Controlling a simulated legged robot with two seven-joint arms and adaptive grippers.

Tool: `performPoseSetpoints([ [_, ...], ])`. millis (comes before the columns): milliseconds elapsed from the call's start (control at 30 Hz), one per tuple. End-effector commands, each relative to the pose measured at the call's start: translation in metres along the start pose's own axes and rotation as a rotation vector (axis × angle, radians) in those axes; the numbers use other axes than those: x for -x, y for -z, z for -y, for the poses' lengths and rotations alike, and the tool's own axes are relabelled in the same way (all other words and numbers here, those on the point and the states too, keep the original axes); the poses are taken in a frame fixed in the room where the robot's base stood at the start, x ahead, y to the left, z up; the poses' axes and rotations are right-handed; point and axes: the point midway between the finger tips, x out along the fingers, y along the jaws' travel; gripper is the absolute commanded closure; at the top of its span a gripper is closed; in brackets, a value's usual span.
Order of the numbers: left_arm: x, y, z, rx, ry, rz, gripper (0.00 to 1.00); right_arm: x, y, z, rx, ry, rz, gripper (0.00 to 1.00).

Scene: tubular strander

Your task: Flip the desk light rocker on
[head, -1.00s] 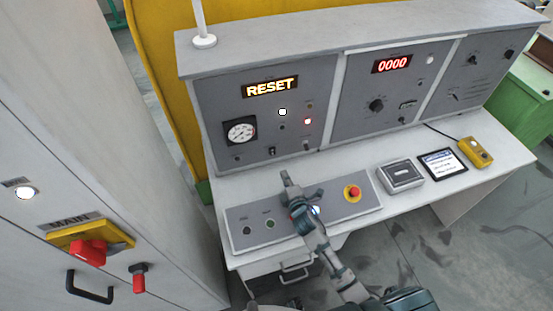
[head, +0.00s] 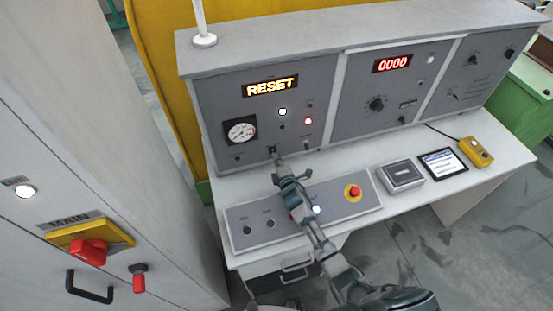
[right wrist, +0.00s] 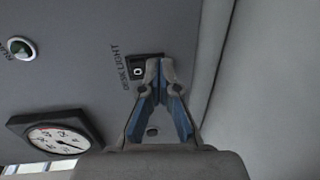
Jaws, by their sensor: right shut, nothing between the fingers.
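The desk light rocker (right wrist: 138,71) is a small black switch beside the printed words DESK LIGHT in the right wrist view. In the head view the rocker (head: 272,149) sits low on the left grey panel, right of the gauge. My right gripper (right wrist: 153,64) is shut and empty, its fingertips together at the lower right edge of the rocker; I cannot tell whether they touch it. In the head view the right gripper (head: 279,165) reaches up to the panel just below the rocker. Which way the rocker is tipped is not clear. My left gripper is not in view.
The round gauge (right wrist: 58,138) is beside the switch. On the desk's sloped control box stands a red emergency button (head: 353,191). A grey box (head: 401,174), a tablet (head: 443,163) and a yellow pendant (head: 476,152) lie to the right. A cabinet with a red main switch (head: 89,252) stands left.

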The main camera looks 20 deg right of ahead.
Motion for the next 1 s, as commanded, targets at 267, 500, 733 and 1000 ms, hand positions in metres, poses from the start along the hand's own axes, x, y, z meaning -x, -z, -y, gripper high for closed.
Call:
performPoseSetpoints([
  [267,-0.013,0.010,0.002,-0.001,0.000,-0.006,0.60,-0.004,0.002,0.001,-0.001,-0.043,-0.001,1.00],
  [500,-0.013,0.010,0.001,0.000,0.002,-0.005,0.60,0.003,0.000,0.001,-0.001,-0.043,0.000,1.00],
  [733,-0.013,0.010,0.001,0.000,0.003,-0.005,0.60,0.045,0.000,0.005,0.000,-0.041,-0.001,1.00],
  [1000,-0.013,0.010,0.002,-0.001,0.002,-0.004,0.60,0.096,0.003,0.008,-0.001,-0.038,0.000,1.00],
])
